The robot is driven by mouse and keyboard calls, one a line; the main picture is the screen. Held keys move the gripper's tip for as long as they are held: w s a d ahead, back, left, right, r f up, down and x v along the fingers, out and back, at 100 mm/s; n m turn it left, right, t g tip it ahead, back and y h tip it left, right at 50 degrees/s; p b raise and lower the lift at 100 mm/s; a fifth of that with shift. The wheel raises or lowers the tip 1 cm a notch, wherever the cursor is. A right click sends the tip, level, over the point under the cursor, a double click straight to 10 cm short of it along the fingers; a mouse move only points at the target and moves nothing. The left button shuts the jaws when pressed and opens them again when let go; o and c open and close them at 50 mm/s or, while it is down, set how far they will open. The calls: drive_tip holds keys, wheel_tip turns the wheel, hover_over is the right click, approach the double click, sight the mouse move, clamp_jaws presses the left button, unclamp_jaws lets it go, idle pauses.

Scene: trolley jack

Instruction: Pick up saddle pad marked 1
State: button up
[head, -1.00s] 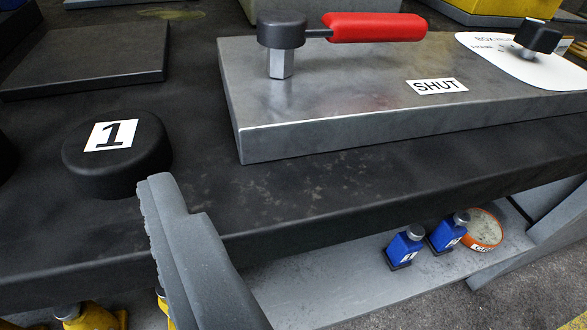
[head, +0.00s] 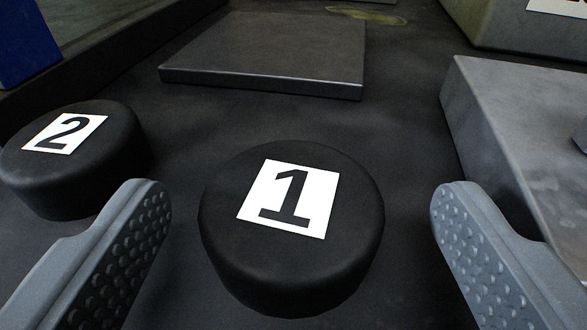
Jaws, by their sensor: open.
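The saddle pad marked 1 (head: 225,235) is a thick black round puck with a white label on top, lying flat on the dark bench top in the middle of the head view. My gripper (head: 300,215) is open, with one grey finger to the left of the pad and the other to its right. Dark gaps show between the pad and both fingers, and nothing is held. The pad's whole top is visible.
The saddle pad marked 2 (head: 112,150) sits close by on the left, just beyond my left finger. A flat dark plate (head: 265,55) lies behind. A grey metal block (head: 500,120) stands at the right, near my right finger. A blue object (head: 28,42) is at the upper left.

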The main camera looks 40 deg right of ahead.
sight(291, 155)
drive_tip(key=b+x, duration=0.1)
drive_tip(key=x, duration=0.2)
drive_tip(key=shift+w+f, duration=0.2)
drive_tip(key=shift+w, duration=0.05)
drive_tip(key=shift+w+d, duration=0.45)
drive_tip(key=shift+w, duration=0.1)
drive_tip(key=c, duration=1.1)
